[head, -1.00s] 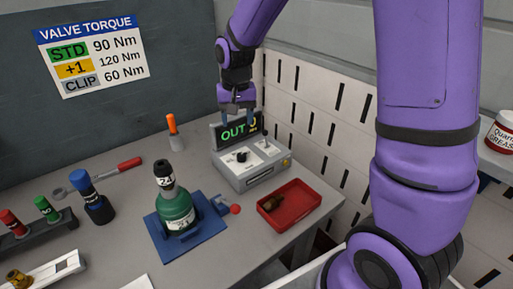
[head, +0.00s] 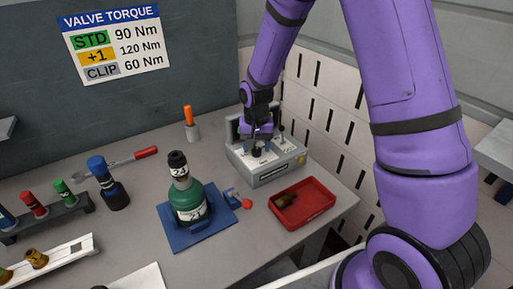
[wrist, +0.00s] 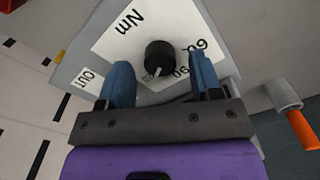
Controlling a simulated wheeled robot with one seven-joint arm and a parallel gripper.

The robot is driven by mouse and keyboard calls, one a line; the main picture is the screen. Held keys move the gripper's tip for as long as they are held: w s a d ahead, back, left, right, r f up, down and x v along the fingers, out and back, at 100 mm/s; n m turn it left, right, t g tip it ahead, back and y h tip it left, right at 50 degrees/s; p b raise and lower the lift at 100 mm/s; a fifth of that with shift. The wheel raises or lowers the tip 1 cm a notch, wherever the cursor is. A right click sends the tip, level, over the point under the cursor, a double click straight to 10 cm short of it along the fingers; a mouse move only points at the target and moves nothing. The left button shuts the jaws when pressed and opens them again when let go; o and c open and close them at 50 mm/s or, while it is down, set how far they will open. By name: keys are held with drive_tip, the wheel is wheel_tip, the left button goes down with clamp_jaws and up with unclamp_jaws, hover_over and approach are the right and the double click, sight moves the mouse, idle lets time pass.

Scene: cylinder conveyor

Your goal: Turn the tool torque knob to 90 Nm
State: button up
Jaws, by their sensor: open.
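The grey tool box (head: 272,172) stands at the back right of the bench. Its black torque knob (wrist: 160,56) shows in the wrist view, on a white plate marked Nm, 60 and 90. The knob's white pointer aims down and slightly left in that view, to the left of the 90 mark; a label there is partly hidden. My gripper (wrist: 160,66) is open, with one blue finger on each side of the knob and gaps visible. In the head view my gripper (head: 257,146) is over the box and hides most of its display.
The wall sign (head: 115,42) lists STD 90 Nm, +1 120 Nm and CLIP 60 Nm. A red tray (head: 318,217), a green bottle (head: 188,200) on a blue base and an orange-handled tool (head: 188,115) stand nearby.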

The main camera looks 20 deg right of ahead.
drive_tip(key=shift+f, duration=0.55)
drive_tip(key=c, duration=0.9)
drive_tip(key=shift+n, duration=0.4)
drive_tip(key=n, duration=0.5)
drive_tip(key=shift+n, duration=0.4)
drive_tip(key=n, duration=0.5)
